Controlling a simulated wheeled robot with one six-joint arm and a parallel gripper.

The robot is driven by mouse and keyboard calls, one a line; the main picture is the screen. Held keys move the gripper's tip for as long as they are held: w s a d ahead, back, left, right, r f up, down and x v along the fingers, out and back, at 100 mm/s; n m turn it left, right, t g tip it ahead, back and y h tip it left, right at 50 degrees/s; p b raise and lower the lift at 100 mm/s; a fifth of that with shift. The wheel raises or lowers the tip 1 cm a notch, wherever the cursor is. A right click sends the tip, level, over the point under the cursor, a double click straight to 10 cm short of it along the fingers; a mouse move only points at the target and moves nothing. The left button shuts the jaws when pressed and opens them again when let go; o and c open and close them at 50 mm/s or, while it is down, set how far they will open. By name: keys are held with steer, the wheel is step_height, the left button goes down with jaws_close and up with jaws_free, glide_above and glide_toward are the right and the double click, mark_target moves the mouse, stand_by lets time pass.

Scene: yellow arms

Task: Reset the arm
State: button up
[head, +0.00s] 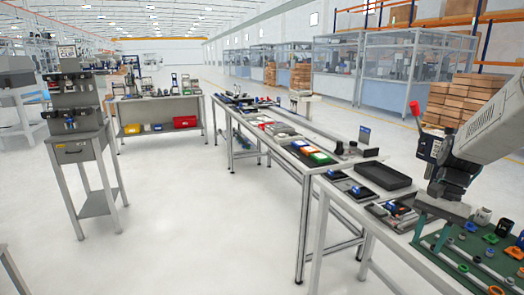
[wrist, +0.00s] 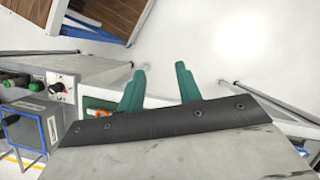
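My arm enters the head view from the right edge as a thick pale link (head: 490,128). It bends down through a dark wrist (head: 452,178) over the near right workbench. My gripper (wrist: 158,72) shows in the wrist view as two green fingers on a dark bracket. The fingers stand apart with nothing between them, with pale floor behind.
The near bench holds a black tray (head: 382,177), small dark devices and the green board with rods and coloured parts. A longer bench beyond carries small items, including a green-edged box (head: 320,158). A grey stand (head: 80,150) is at left. White floor (head: 190,220) between is clear.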

steer(key=s+a+r+n+t+h, duration=0.1)
steer(key=s+a+r+n, duration=0.2)
steer(key=s, duration=0.4)
steer(key=s+a+r+n+t+h, duration=0.1)
steer(key=s+a+r+n, duration=0.2)
steer(key=s+a, duration=0.3)
steer(key=s+a+r+n+t+h, duration=0.1)
steer(key=s+a+r+n+t, duration=0.1)
steer(key=s+a, duration=0.3)
steer(key=s+r+n, duration=0.1)
steer(key=s, duration=0.3)
steer(key=shift+s, duration=0.2)
